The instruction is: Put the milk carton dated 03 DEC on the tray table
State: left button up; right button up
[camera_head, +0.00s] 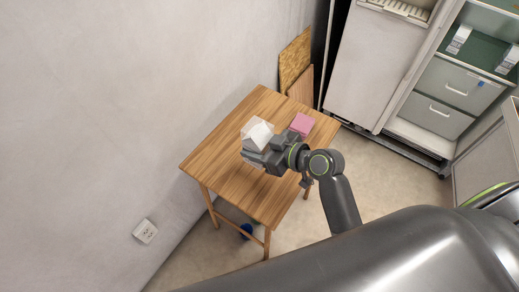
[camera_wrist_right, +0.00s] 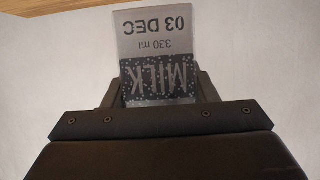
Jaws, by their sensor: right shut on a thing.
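In the right wrist view the milk carton (camera_wrist_right: 160,50), printed "03 DEC", "330 ml" and "MILK", sits between the fingers of my right gripper (camera_wrist_right: 160,98); the lettering appears upside down. My right gripper (camera_head: 254,152) is shut on it. In the head view the carton (camera_head: 258,132) shows as a white block at the fingertips, over the wooden tray table (camera_head: 225,165). I cannot tell whether it touches the top. My left gripper is not in view.
A pink block (camera_head: 301,124) lies on the table near its right edge. A wall (camera_head: 90,120) with a socket (camera_head: 146,231) is at the left. An open cabinet (camera_head: 460,75) stands at the upper right. The table's left and front parts are clear.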

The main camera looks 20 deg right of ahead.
notch_tip(320, 180, down, 5)
jog(key=shift+s+d+r, duration=0.1)
jog(key=shift+d+r, duration=0.05)
jog(key=shift+f+b, duration=0.45)
jog(key=shift+f, duration=1.7)
jog(key=shift+f, duration=0.15)
jog(key=o, duration=1.2)
